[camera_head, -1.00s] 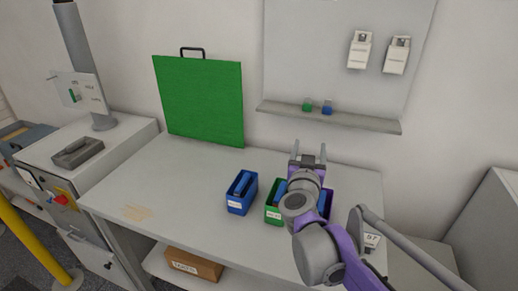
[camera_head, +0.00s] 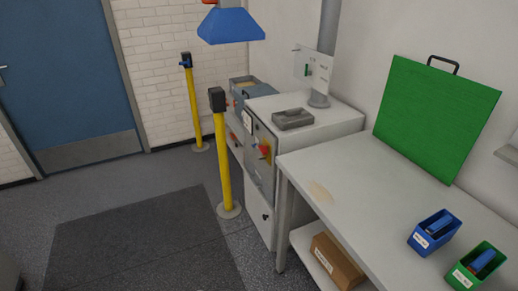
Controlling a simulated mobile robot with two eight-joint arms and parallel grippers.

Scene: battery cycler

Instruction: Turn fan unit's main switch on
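A red and yellow rotary switch (camera_head: 265,150) is on the front of a grey-white cabinet (camera_head: 340,124), left of the worktable. The cabinet appears to be the fan unit, as a grey pipe (camera_head: 328,45) rises from its top. The switch is small and seen at an angle, so its position cannot be read. Neither gripper is in view.
Yellow posts with black heads (camera_head: 222,165) (camera_head: 194,105) stand on the floor left of the cabinet. Open floor with a dark mat (camera_head: 140,240) lies in front. The worktable (camera_head: 350,185) stands right, with a cardboard box (camera_head: 337,262) below. A blue hood-like object (camera_head: 230,25) hangs above.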

